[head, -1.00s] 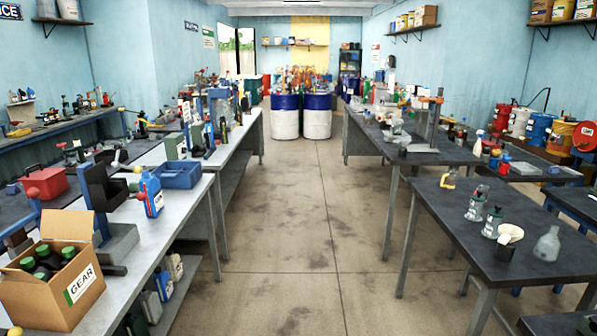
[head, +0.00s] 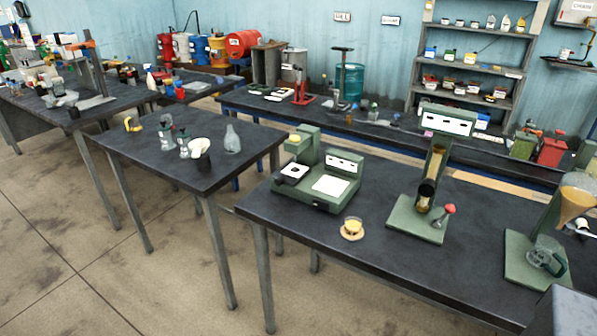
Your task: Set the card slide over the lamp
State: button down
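A green bench device (head: 345,190) stands on the near dark table, with a bright white square plate on its base and a green upright at its back left. A small dark square piece with a white patch (head: 294,171) is at the device's left end; it may be the card slide, but I cannot tell. Above it, a green head with a yellowish part (head: 294,143) juts from the upright. I cannot tell which part is the lamp. My gripper is not in view.
On the near dark table (head: 296,236) stand a small amber cup on a round base (head: 352,228), a green stand with a brass-coloured tube (head: 428,190) and a funnel stand (head: 575,205). A second table with flasks (head: 233,138) is to the left. Open floor lies at lower left.

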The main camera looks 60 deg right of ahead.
aim_at(294, 173)
jog(key=u, duration=0.75)
jog(key=k, duration=0.1)
jog(key=z, duration=2.45)
jog(key=k, duration=0.9)
jog(key=u, duration=0.15)
jog(key=i, duration=0.75)
jog(key=z, duration=0.05)
